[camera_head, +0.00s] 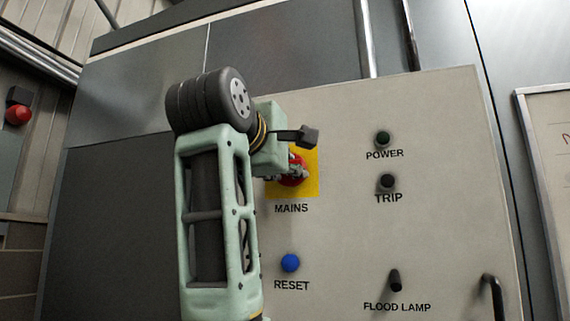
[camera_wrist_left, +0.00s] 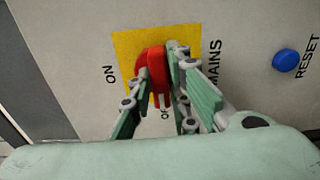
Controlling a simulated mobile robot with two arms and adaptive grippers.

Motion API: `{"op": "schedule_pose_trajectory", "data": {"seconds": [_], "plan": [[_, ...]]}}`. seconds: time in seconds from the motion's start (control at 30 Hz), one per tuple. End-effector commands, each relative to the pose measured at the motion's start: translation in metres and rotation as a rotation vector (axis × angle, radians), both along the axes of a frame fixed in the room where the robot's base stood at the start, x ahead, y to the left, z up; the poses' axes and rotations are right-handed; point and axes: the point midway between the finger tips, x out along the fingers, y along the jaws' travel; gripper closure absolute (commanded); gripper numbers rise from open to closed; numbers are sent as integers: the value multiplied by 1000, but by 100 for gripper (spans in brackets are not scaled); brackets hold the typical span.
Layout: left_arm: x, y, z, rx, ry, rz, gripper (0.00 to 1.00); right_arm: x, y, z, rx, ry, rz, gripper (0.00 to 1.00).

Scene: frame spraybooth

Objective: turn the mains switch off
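The mains switch is a red rotary handle on a yellow plate above the word MAINS, partly hidden by my arm in the head view (camera_head: 293,173). It also shows in the left wrist view (camera_wrist_left: 153,70), with ON at the plate's left edge and a partly covered OFF label below. My left gripper (camera_head: 290,166) reaches it from the left. In the left wrist view its two green fingers (camera_wrist_left: 155,88) lie on either side of the red handle, close against it, and appear shut on it. My right gripper is not in view.
The grey panel (camera_head: 340,240) also carries a blue RESET button (camera_head: 290,262), POWER (camera_head: 382,138) and TRIP (camera_head: 387,181) fittings, and a FLOOD LAMP toggle (camera_head: 395,280). A black handle (camera_head: 494,295) is at lower right. A red button (camera_head: 18,114) is far left.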

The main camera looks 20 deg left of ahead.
Motion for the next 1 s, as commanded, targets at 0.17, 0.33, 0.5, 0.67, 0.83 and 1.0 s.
{"op": "schedule_pose_trajectory", "data": {"seconds": [0.17,0.33,0.5,0.67,0.83,1.0], "plan": [[0,0,0,1,1,1,66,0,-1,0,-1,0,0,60],[0,0,0,2,-1,0,66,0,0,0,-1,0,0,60],[-2,0,0,2,-2,0,66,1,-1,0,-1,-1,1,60],[-20,1,1,1,-4,0,66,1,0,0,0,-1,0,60],[-56,2,2,2,-7,-1,66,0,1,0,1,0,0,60],[-91,3,1,1,-6,-1,66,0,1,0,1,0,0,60]]}}
